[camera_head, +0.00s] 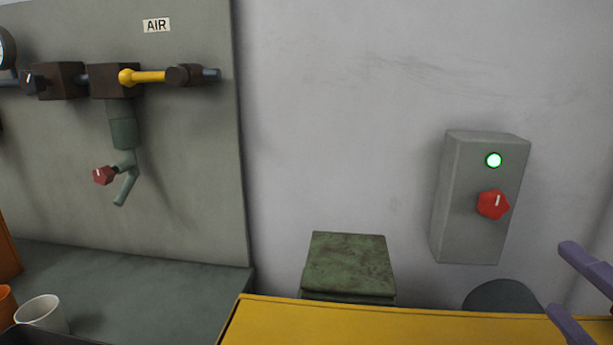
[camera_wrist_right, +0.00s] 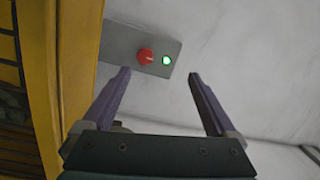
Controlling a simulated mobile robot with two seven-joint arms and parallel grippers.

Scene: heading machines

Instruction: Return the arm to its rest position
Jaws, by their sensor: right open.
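My right gripper (camera_head: 570,280) shows at the lower right edge of the head view, with two purple fingers spread apart. In the right wrist view the gripper (camera_wrist_right: 158,82) is open and nothing is between its fingers. A grey switch box (camera_head: 466,215) is on the wall, with a red knob (camera_head: 492,204) and a lit green lamp (camera_head: 493,160). The gripper is apart from the box, below and to the right of the knob in the head view. The box also shows in the wrist view (camera_wrist_right: 118,42), beyond the fingertips. My left gripper is not in view.
A yellow machine top (camera_head: 400,322) spans the lower right. A worn green box (camera_head: 348,266) stands behind it. At left are an air panel (camera_head: 190,160) with a yellow-handled valve (camera_head: 148,76), and a grey bench (camera_head: 150,290) with a white cup (camera_head: 42,313). The wall between is clear.

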